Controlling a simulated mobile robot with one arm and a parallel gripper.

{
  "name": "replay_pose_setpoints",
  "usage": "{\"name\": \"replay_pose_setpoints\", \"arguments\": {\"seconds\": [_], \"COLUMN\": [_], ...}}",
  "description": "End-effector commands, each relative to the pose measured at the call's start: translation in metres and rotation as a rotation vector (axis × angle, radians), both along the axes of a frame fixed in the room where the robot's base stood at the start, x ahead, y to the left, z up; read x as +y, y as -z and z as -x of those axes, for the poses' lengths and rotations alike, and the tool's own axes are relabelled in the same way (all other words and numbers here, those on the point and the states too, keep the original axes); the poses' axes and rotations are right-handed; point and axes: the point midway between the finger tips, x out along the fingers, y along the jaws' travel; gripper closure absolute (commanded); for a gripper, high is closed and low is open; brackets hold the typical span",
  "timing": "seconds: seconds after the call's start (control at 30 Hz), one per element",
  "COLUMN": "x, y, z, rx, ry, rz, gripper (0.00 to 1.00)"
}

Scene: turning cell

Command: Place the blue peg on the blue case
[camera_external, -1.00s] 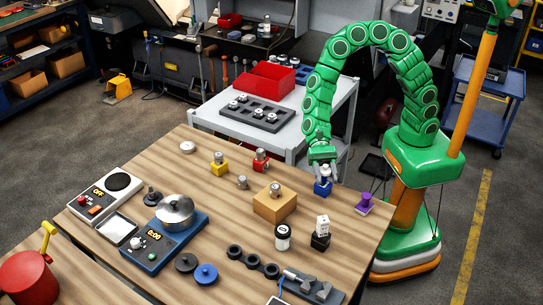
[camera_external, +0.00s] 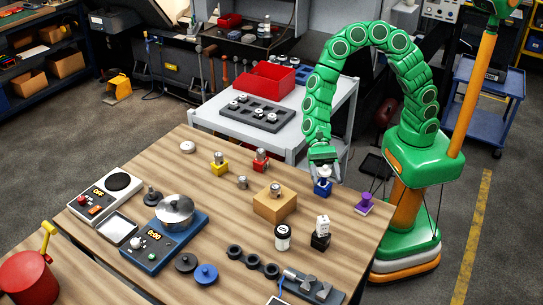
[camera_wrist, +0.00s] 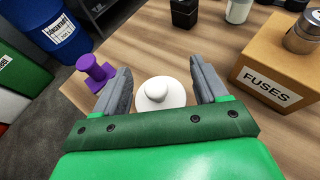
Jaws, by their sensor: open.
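The blue case (camera_external: 322,188) is a small blue block near the table's right edge. A white-topped piece (camera_external: 325,172) stands on it, with its lower part mostly hidden by my gripper; I cannot tell whether this is the blue peg. In the wrist view the piece is a white disc with a round knob (camera_wrist: 156,92), between the fingers. My gripper (camera_external: 324,176) points down over it and is open, one finger on each side. In the wrist view my gripper (camera_wrist: 160,88) shows gaps beside the disc. The case is hidden there.
A purple piece (camera_external: 364,203) stands close to the right of the case. A cardboard fuses box (camera_external: 274,206) with a metal piece on top is to the left. A black block (camera_external: 320,241) and a white jar (camera_external: 282,238) stand in front. Yellow (camera_external: 219,168) and red (camera_external: 261,165) blocks are farther back.

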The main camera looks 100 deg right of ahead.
Motion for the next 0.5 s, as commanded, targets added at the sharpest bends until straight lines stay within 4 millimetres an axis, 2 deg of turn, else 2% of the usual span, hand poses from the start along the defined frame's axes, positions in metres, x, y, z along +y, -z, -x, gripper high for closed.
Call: {"name": "replay_pose_setpoints", "arguments": {"seconds": [0.5], "x": [-0.059], "y": [-0.025], "z": [0.006], "rx": [-0.003], "ry": [0.003], "rz": [-0.001], "gripper": [0.28]}}
